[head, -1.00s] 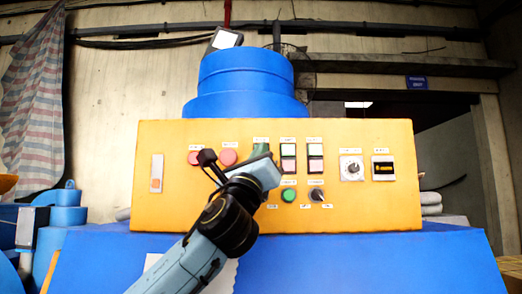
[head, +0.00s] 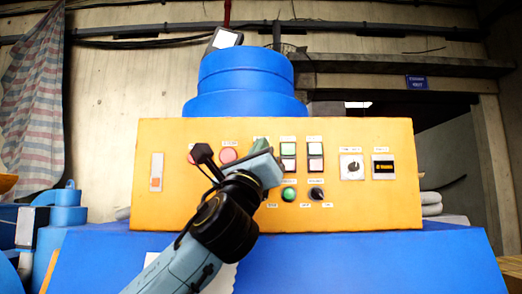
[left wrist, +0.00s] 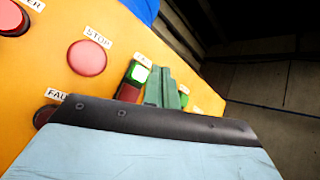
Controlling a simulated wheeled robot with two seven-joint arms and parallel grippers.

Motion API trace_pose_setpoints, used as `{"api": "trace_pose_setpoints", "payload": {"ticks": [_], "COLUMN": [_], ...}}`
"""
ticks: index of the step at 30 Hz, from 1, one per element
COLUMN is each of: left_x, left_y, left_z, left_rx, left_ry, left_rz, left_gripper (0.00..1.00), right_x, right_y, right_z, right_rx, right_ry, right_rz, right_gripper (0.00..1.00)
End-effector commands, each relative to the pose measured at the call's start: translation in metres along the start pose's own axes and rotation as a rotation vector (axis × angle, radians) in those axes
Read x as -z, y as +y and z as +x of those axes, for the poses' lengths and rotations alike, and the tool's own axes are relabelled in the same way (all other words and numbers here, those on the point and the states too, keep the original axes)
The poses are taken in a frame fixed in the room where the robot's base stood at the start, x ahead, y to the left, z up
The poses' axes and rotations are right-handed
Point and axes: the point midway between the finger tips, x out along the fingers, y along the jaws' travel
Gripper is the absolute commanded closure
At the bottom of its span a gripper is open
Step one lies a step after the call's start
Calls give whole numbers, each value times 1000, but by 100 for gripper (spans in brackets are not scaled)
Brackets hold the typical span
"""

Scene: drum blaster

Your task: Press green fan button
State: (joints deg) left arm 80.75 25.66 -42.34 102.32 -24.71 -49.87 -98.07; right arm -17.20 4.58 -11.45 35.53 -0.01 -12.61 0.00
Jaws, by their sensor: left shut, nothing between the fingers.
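My left gripper (head: 262,147) is at the front of the orange control panel (head: 205,210), left of its middle. Its green fingers (left wrist: 160,88) are shut with nothing between them, in the left wrist view. Just left of the fingertips there is a lit green button (left wrist: 139,73) with a dark red one (left wrist: 129,93) below it. The label above is too blurred to read surely. I cannot tell whether the fingertips touch the panel. In the head view the gripper hides most of this button pair. My right gripper is not in view.
A red STOP button (left wrist: 87,58) lies left of the fingers. Two more button pairs (head: 288,149) (head: 315,149), a round green button (head: 288,195) and a black knob (head: 316,194) lie to the right.

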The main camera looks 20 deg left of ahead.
Motion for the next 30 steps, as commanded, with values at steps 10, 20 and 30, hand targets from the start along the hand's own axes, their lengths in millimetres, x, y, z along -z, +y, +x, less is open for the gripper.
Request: {"api": "trace_pose_setpoints", "payload": {"ticks": [10,20,30], "left_x": [-15,-16,-16], "left_y": [-16,-16,-16], "left_z": [-22,-23,-23], "left_rx": [1,-1,-1], "left_ry": [0,1,1], "left_rz": [-1,0,0], "left_gripper": [100,100,100], "right_x": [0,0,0], "right_y": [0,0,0], "right_z": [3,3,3], "right_rx": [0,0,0], "right_ry": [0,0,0], "right_rz": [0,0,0], "right_gripper": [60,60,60]}}
